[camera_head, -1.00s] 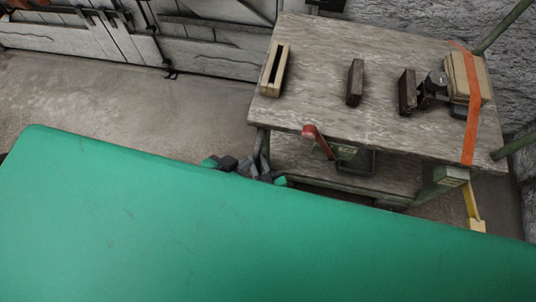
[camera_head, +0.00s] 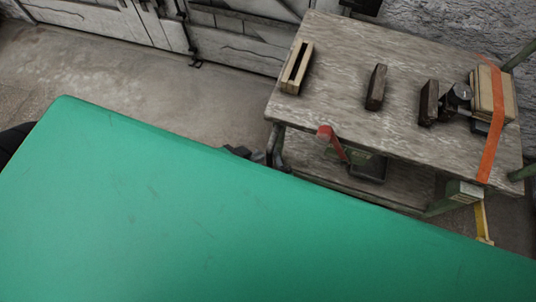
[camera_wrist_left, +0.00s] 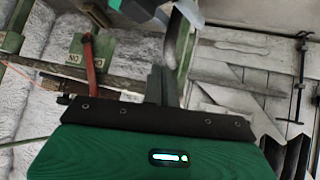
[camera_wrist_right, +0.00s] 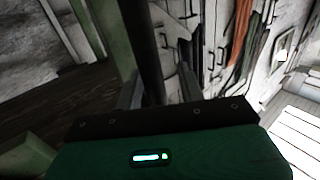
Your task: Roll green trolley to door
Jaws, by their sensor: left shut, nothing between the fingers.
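The trolley (camera_head: 335,85) stands at the right of the head view, with a worn grey top, a lower shelf and green posts. A red lever (camera_head: 331,142) is at its near side; it also shows in the left wrist view (camera_wrist_left: 90,62). My left gripper (camera_wrist_left: 163,80) is shut and empty, with the lever to its left in its wrist view. My right gripper (camera_wrist_right: 161,88) has a dark upright bar (camera_wrist_right: 151,45) between its fingers; I cannot tell whether they press on it. In the head view a dark gripper part shows at the green edge; the rest is hidden.
My green body covers the lower head view. A slotted wooden block (camera_head: 297,68), dark blocks (camera_head: 376,87) and a box (camera_head: 493,95) under an orange strap (camera_head: 491,150) lie on the trolley. Grey panelled doors (camera_head: 235,45) stand behind bare floor (camera_head: 150,90).

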